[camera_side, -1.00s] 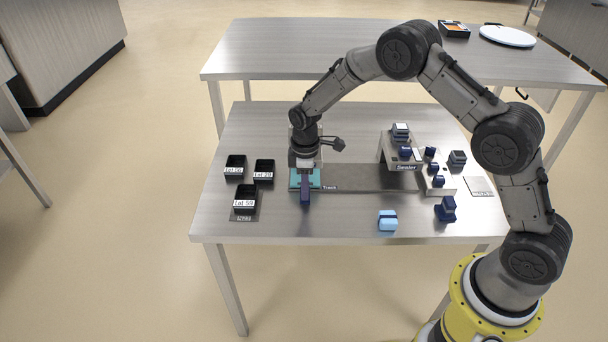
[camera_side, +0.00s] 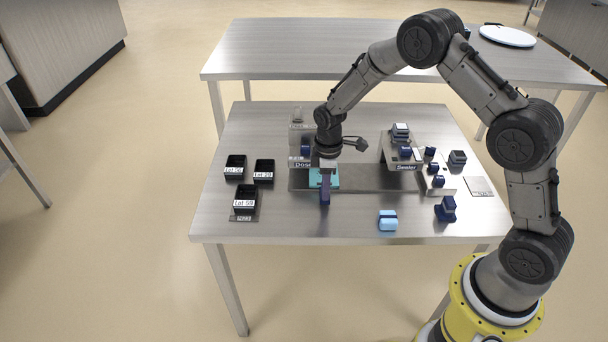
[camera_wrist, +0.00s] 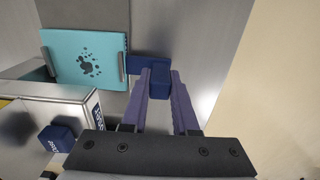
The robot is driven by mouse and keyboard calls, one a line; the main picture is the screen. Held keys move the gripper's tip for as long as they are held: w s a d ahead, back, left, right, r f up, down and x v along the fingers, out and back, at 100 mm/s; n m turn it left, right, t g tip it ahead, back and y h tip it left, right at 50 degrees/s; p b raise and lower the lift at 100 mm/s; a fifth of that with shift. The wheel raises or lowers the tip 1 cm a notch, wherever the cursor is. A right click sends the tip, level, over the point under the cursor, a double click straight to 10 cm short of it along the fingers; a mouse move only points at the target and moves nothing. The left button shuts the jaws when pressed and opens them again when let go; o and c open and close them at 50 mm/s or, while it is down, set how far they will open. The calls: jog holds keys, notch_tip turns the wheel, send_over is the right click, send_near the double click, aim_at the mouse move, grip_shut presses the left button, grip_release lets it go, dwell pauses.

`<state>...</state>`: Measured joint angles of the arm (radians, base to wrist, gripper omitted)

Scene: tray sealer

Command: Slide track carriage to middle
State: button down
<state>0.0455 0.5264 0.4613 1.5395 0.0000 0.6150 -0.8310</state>
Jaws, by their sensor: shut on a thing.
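The track carriage (camera_side: 331,178) is a teal plate on the dark grey track (camera_side: 372,178); it stands a little in from the track's left end. In the wrist view the teal plate (camera_wrist: 85,62) has dark marks and a metal rail at each side. A blue handle (camera_wrist: 160,82) sticks out from its side. My gripper (camera_wrist: 159,85) is shut on this handle, its purple fingers on either side. In the side view my gripper (camera_side: 325,188) reaches down at the front of the carriage and hides part of it.
The doser (camera_side: 300,150) stands behind the track's left end, the sealer (camera_side: 405,166) at its right end. Several black trays (camera_side: 244,199) with lot labels sit at the left. A light blue block (camera_side: 388,220) and a dark blue object (camera_side: 446,209) are in front. The track between carriage and sealer looks clear.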

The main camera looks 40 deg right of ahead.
jog(key=shift+s+d, duration=3)
jog(key=shift+d, duration=0.05)
jog(key=c, duration=0.7)
grip_release()
jog(key=shift+r, duration=0.15)
jog(key=shift+r, duration=3.35)
